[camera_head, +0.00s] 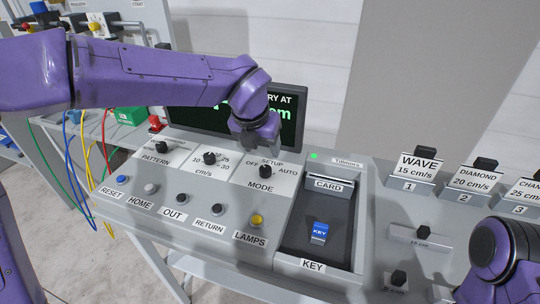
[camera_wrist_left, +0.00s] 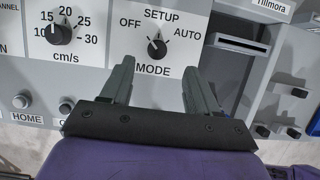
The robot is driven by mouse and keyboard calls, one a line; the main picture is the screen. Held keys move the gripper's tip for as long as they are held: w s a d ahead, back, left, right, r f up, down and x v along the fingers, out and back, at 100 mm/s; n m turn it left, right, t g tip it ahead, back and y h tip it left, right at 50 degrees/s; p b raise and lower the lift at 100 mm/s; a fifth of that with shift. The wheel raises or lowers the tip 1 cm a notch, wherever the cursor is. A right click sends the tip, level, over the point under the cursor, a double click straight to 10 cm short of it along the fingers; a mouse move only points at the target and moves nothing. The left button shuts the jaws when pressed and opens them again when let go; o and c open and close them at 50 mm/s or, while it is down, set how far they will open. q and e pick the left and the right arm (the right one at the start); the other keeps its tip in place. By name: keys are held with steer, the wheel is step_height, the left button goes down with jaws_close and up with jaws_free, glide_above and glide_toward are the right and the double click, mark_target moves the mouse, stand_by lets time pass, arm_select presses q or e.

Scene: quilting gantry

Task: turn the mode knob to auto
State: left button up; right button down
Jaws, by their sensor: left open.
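The mode knob (camera_head: 265,171) is a small black knob on the sloped grey control panel (camera_head: 180,205), with OFF, SETUP and AUTO printed around it. In the left wrist view the mode knob (camera_wrist_left: 157,47) has its pale pointer mark up, near SETUP, and AUTO (camera_wrist_left: 187,34) is to the right. My left gripper (camera_head: 256,149) is just above and behind the knob in the head view. In the left wrist view the left gripper (camera_wrist_left: 158,70) is open and empty, with the knob ahead of the gap between its fingertips. My right gripper is not in view.
The speed knob (camera_head: 209,158) is left of the mode knob. A row of buttons, including the yellow LAMPS button (camera_head: 257,219), lies in front. The card and key tray (camera_head: 281,235) is to the right. A dark screen (camera_head: 293,101) stands behind, partly hidden by my left arm.

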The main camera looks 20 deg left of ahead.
mark_target(265, 168)
arm_select(q)
step_height(265, 168, down, 4)
steer(key=shift+w+a+f+p, duration=0.1)
steer(key=shift+f+p, duration=0.1)
steer(key=shift+p, duration=0.25)
steer(key=x, duration=0.5)
steer(key=shift+w, duration=0.4)
steer(key=shift+s+r, duration=0.15)
steer(key=shift+s, duration=0.1)
steer(key=shift+w, duration=0.1)
steer(key=c, duration=1)
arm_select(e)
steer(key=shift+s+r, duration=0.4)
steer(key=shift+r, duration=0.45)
